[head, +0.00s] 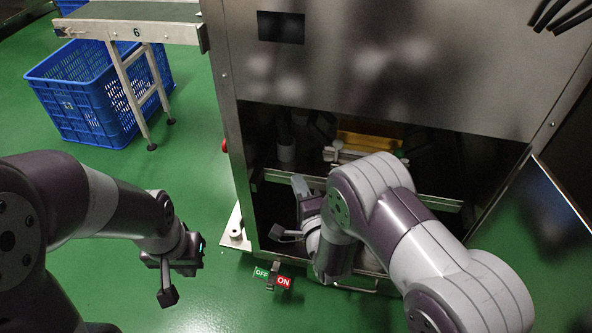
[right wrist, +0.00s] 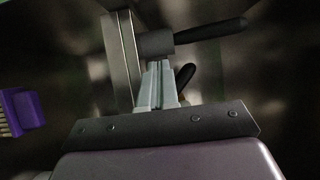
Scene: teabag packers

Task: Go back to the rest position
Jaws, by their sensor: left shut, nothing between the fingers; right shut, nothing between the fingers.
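My left gripper (head: 188,258) hangs over the green floor at the left, clear of the machine. It is shut and empty, with its fingertips hard to make out. My right gripper (head: 300,187) is at the machine's dark lower opening, its light grey fingers just inside the left part. In the right wrist view its fingers (right wrist: 158,85) are shut with nothing held. They point at a dark handle-like bar (right wrist: 205,36) beside a metal plate (right wrist: 118,58); I cannot tell whether they touch it.
OFF and ON labels (head: 273,279) sit below. A blue crate (head: 85,112) and a conveyor (head: 135,14) stand at the upper left. Green floor is free between my left arm and the machine.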

